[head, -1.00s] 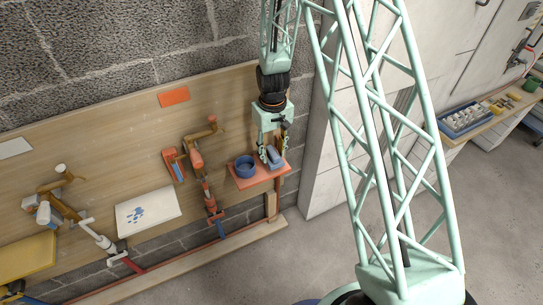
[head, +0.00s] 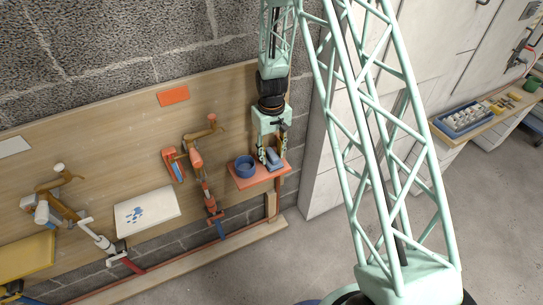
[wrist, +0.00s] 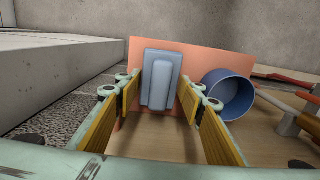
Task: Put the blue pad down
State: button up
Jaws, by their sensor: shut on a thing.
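The blue pad (head: 273,159) is a grey-blue block with a raised middle, at the right part of the small orange shelf (head: 245,181). In the wrist view the pad (wrist: 160,85) stands out against the orange shelf surface (wrist: 207,62), between my fingers. My gripper (head: 271,153) points down over the shelf and is shut on the pad; its yellow-lined fingers show on both sides in the wrist view (wrist: 159,100). I cannot tell whether the pad touches the shelf.
A round blue cup (head: 245,167) stands on the shelf just left of the pad, close to one finger in the wrist view (wrist: 229,95). Orange clamp-like fittings (head: 197,160) and a white sheet (head: 147,210) are on the wooden board to the left. A pale cabinet wall (head: 340,140) rises to the right.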

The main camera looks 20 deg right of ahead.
aim_at(272, 153)
jog(key=shift+f, duration=0.25)
jog(key=shift+f, duration=0.2)
jog(key=o, duration=0.8)
jog(key=shift+r, duration=0.25)
notch_tip(272, 153, up, 12)
jog(key=p, duration=0.1)
jog(key=shift+p, duration=0.35)
dwell(0.9)
